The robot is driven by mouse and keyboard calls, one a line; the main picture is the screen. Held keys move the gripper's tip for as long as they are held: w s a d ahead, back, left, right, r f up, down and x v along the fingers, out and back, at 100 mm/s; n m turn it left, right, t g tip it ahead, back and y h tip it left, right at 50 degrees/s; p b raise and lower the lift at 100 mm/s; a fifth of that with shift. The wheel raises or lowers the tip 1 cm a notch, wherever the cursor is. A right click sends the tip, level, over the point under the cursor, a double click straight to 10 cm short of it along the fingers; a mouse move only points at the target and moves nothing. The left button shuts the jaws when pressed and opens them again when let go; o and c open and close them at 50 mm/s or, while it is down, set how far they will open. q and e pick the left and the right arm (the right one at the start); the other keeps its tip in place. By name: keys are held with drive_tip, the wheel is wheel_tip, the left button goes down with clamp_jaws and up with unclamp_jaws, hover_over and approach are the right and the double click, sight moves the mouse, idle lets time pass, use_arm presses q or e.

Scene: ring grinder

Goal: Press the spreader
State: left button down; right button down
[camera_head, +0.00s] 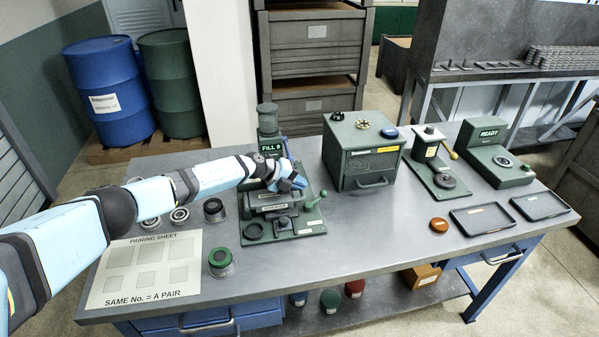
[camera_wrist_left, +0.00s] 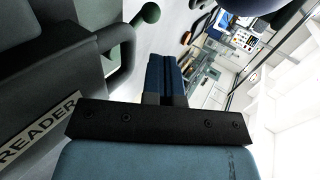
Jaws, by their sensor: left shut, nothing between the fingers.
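The spreader is a dark green press block (camera_head: 272,209) on a green baseplate, near the middle of the bench. In the left wrist view its dark body (camera_wrist_left: 40,60) fills the left side, with a white label partly reading "READER". A green handle with a ball knob (camera_wrist_left: 150,13) shows at its top; the knob (camera_head: 322,194) is at the right of the baseplate in the head view. My left gripper (camera_head: 298,181) is over the spreader block, its blue fingers (camera_wrist_left: 165,62) shut and empty. I cannot tell whether it touches. My right gripper is not in view.
A "FILL 0" display (camera_head: 269,147) stands behind the spreader. A green drawer cabinet (camera_head: 364,165) is to its right. Jars (camera_head: 221,262) and a pairing sheet (camera_head: 145,270) lie left. An orange disc (camera_head: 439,225) and black trays (camera_head: 484,219) are right. The front middle bench is clear.

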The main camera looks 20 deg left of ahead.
use_arm(q)
drive_tip(key=shift+w+f+y, duration=0.1)
drive_tip(key=shift+f+y, duration=0.3)
drive_tip(key=shift+f, duration=0.15)
drive_tip(key=shift+d+f+g+p, duration=0.1)
drive_tip(key=shift+f+g+p, duration=0.3)
drive_tip(key=shift+f, duration=0.05)
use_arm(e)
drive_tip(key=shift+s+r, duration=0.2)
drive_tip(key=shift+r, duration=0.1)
use_arm(q)
drive_tip(key=shift+f, duration=0.2)
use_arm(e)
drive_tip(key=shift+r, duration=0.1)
use_arm(q)
drive_tip(key=shift+r, duration=0.1)
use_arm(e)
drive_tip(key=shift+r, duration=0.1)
